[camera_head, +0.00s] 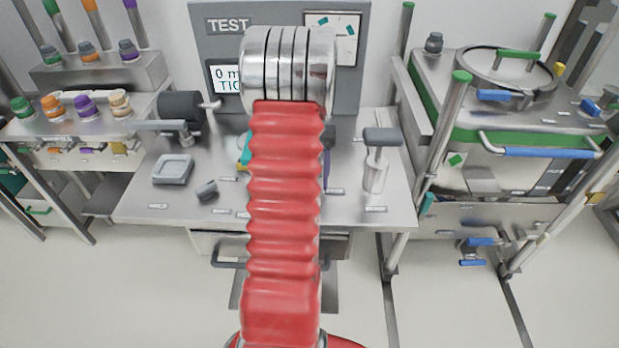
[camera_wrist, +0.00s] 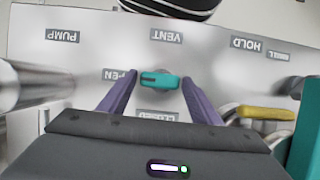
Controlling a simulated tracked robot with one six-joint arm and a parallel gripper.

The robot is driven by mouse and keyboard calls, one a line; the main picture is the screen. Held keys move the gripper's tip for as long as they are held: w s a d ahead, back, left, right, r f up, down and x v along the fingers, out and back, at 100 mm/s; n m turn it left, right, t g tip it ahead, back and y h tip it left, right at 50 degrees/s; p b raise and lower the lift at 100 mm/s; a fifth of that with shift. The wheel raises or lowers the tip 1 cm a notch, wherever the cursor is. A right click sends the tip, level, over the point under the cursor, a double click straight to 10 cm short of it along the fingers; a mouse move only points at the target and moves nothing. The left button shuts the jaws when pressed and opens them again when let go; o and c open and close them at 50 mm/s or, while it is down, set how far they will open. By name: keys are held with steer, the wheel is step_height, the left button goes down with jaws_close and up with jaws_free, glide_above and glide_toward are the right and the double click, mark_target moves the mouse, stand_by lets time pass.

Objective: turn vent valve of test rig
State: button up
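The vent valve shows in the wrist view as a small teal handle (camera_wrist: 160,80) on the grey panel, lying crosswise below the VENT label (camera_wrist: 166,36). The OPEN label (camera_wrist: 118,75) is beside its left end and the CLOSED label (camera_wrist: 157,116) is below it. My gripper (camera_wrist: 160,76) has two purple fingers spread apart, one at each end of the handle. The fingertips are very close to the ends; I cannot tell whether they touch. In the head view my red arm hides the valve and most of my gripper; one purple finger (camera_head: 327,165) shows.
A yellow handle (camera_wrist: 265,113) and a larger teal part (camera_wrist: 305,140) are close to the right finger in the wrist view. A metal cylinder with a dark handle (camera_head: 376,170) stands right of my arm. A grey dish (camera_head: 173,169) lies at the bench's left.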

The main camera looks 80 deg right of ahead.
steer(key=shift+o, duration=0.9)
steer(key=v, duration=1.3)
steer(key=shift+d+r, duration=0.15)
steer(key=shift+r, duration=0.15)
steer(key=shift+w, duration=0.1)
